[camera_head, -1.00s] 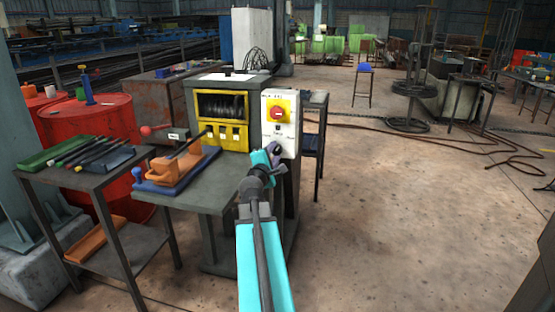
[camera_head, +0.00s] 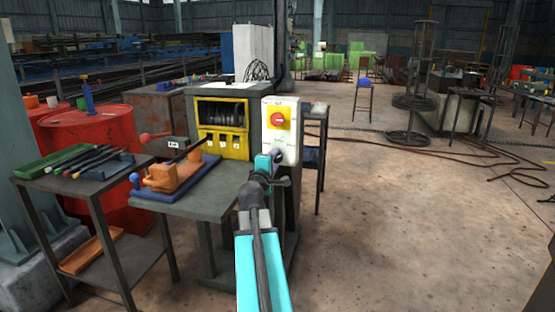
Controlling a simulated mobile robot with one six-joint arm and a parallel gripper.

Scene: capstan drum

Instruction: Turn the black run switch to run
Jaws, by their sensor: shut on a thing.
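The white control panel (camera_head: 292,142) is on the right front of the grey capstan machine (camera_head: 258,117). It carries a red rotary knob on a yellow plate (camera_head: 279,119). My gripper (camera_head: 277,156), on its teal and grey arm, is at the lower part of the panel, below the red knob. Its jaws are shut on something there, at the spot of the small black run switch. The switch itself is hidden behind my gripper, so its setting cannot be seen.
A grey bench (camera_head: 195,207) with an orange tool on a blue base (camera_head: 175,172) stands left of my arm. A tool table (camera_head: 99,187) and red drums (camera_head: 88,130) are further left. The floor to the right is mostly clear, with a brown hose (camera_head: 455,158).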

